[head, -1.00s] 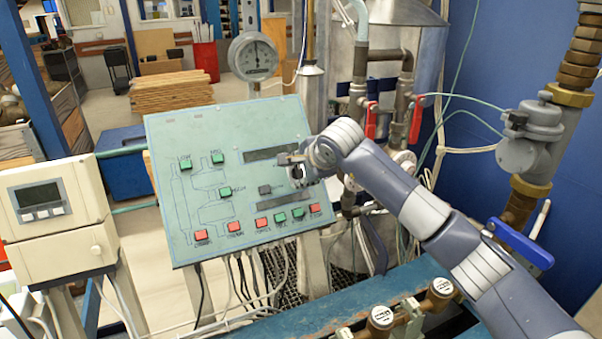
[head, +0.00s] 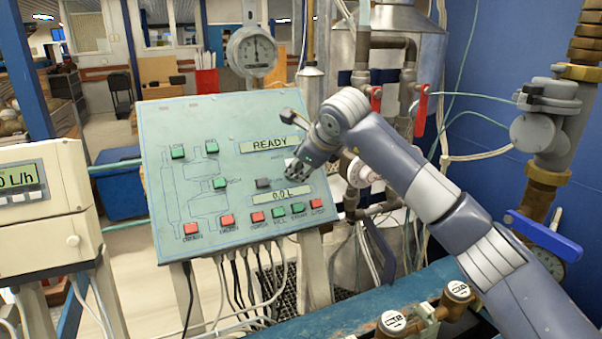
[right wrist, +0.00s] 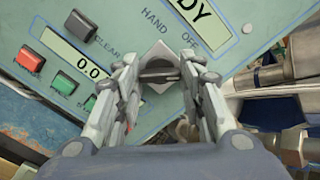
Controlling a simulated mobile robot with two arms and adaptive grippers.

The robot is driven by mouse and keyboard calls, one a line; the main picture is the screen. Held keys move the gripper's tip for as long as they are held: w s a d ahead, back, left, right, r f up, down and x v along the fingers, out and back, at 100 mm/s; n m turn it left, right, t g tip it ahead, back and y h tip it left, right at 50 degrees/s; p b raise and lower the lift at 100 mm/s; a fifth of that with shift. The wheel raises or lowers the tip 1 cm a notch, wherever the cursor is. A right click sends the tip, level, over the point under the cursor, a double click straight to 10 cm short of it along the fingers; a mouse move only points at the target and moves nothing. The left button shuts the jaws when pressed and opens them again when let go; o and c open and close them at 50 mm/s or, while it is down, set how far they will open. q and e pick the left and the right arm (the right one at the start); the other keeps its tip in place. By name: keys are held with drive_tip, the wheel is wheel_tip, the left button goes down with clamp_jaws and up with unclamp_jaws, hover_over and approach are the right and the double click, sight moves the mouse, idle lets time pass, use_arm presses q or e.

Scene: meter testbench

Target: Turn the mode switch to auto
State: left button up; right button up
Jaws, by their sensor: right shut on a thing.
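The mode switch (right wrist: 157,56) is on the sloped green control panel (head: 165,130), below the HAND and OFF labels in the right wrist view. Its light diamond-shaped plate shows between my fingers; its exact pointing direction is hard to tell, and no AUTO label is readable. My right gripper (right wrist: 161,75) is shut on the switch, with a finger on each side. In the head view my right gripper (head: 297,172) covers the switch, at the panel's right side. The upper display (head: 268,144) reads READY and the lower display (head: 283,193) reads 0.0 L. My left gripper is not in view.
Red and green buttons (head: 278,212) line the panel's lower edge, close below my gripper. A cream meter unit (head: 50,235) with a lit screen stands at left. Red-handled valves (head: 419,112) and pipes stand behind my right arm. A blue bench (head: 300,325) is in front.

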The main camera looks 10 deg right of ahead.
drive_tip(key=shift+m+b, duration=0.3)
drive_tip(key=shift+m, duration=0.1)
drive_tip(key=o, duration=1)
drive_tip(key=shift+o, duration=0.2)
drive_tip(key=v, duration=1.2)
